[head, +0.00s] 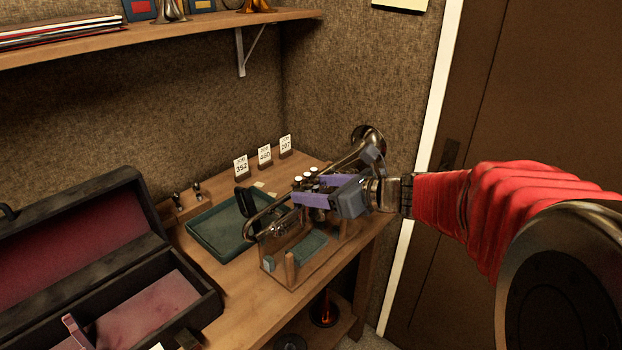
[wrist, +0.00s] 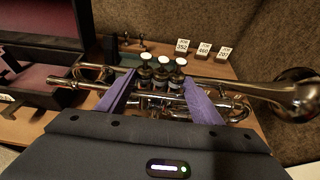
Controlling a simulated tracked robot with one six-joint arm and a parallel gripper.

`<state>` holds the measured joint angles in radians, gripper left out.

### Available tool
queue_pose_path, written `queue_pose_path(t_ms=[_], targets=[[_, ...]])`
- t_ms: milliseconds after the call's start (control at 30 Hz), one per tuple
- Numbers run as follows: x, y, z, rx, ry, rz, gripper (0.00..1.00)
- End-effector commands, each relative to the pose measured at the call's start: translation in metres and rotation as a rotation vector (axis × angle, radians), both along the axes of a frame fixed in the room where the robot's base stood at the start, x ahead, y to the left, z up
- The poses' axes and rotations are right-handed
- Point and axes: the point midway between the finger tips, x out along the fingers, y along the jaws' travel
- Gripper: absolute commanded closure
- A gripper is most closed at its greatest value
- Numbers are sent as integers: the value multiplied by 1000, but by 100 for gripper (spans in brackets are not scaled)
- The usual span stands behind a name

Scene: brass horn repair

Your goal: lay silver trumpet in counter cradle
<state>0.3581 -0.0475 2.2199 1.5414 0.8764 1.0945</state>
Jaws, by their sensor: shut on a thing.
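The silver trumpet (head: 268,214) is in my gripper (head: 318,192), whose purple fingers close around its valve section. In the wrist view the trumpet (wrist: 225,82) lies across the picture, bell to the right, with its white-topped valves upright between the fingers (wrist: 162,92). The counter cradle (head: 291,273), a wooden frame with green padding and upright pegs, stands at the counter's front edge. In the head view the trumpet is over the rear part of the cradle and hides some of it. I cannot tell whether they touch.
A green tray (head: 208,250) lies left of the cradle. An open black case (head: 135,318) with red lining stands at the left. Numbered cards (head: 264,156) line the back of the wooden counter (head: 238,285). A shelf (head: 110,40) hangs above, and a brown door (head: 540,90) is at right.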

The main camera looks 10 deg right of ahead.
Motion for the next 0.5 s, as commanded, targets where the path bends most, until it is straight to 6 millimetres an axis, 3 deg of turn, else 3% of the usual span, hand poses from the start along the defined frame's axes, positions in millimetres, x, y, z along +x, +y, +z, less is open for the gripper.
queue_pose_path(t_ms=[500], targets=[[1, -1, -24, 1, -3, -3, 78]])
